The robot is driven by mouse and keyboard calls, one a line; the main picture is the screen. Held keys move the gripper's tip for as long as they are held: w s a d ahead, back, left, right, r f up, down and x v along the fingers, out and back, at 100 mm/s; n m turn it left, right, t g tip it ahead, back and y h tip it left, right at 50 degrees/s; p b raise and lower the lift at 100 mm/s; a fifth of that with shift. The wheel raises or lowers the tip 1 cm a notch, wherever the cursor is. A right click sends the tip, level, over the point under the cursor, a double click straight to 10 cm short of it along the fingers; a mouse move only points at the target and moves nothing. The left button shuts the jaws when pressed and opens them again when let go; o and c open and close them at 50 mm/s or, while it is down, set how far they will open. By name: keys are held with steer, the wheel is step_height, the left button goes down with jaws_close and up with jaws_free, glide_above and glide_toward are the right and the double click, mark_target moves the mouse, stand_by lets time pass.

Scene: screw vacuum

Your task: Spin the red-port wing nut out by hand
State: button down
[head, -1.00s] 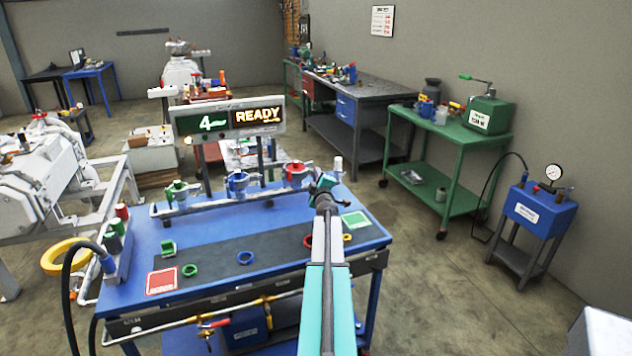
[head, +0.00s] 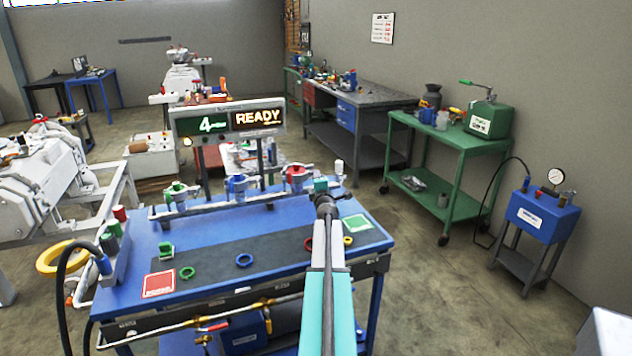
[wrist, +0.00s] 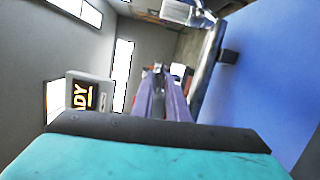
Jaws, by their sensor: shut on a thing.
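The red port (head: 297,176) stands at the right end of the port row along the back of the blue bench. My gripper (head: 321,186) is beside it, just to its right, at the end of my outstretched arm. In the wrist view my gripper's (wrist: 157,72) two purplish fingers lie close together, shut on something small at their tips. I take this as the red-port wing nut, but it is too small and hidden to make out clearly.
Blue (head: 237,186) and green (head: 177,194) ports stand left of the red one. A sign (head: 228,118) reading "4" and "READY" rises behind. Loose coloured rings, a red card (head: 159,283) and a green card (head: 357,222) lie on the bench (head: 215,220).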

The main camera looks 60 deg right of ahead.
steer(key=shift+w+a, duration=0.1)
steer(key=shift+w, duration=0.1)
steer(key=c, duration=2.1)
jaws_free()
steer(key=shift+s, duration=0.1)
steer(key=shift+b+v, duration=0.35)
steer(key=shift+v, duration=6.5)
